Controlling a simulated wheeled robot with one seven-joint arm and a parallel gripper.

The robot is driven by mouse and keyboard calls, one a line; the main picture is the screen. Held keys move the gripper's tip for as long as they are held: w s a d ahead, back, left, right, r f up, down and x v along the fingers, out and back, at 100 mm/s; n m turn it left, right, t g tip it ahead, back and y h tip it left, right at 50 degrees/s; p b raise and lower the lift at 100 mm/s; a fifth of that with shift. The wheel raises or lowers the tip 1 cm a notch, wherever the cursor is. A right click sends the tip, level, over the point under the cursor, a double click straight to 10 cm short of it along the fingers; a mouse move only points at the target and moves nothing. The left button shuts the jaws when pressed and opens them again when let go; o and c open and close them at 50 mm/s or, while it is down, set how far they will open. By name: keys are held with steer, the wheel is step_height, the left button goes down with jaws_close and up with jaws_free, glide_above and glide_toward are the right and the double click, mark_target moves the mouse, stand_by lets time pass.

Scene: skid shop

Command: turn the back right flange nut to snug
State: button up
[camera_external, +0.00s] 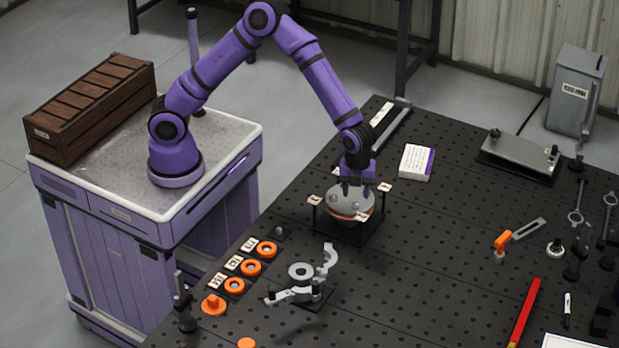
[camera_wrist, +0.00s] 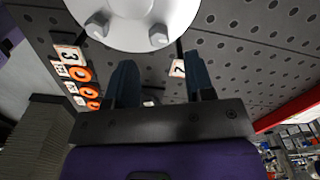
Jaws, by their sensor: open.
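The round grey flange (camera_external: 345,214) sits in a dark square stand with small tags at its corners. An orange band runs around its lower part. In the wrist view the pale flange face (camera_wrist: 130,12) shows at the top, with a left hex nut (camera_wrist: 97,27) and a right hex nut (camera_wrist: 158,36) near its edge. My gripper (camera_external: 357,190) is directly over the flange, pointing down. In the wrist view its two dark fingers (camera_wrist: 161,72) are apart, with nothing between them. I cannot tell which nut is the back right one, or whether a finger touches one.
Orange rings (camera_external: 251,267) with numbered tags lie left of the stand. A grey curved clamp fixture (camera_external: 300,290) stands in front. A white card (camera_external: 417,161) and a grey plate fixture (camera_external: 518,156) are behind right.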

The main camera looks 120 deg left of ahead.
mark_target(355, 205)
steer(key=shift+f, duration=2.4)
jaws_close()
steer(key=shift+m, duration=2.4)
jaws_free()
steer(key=shift+s, duration=0.1)
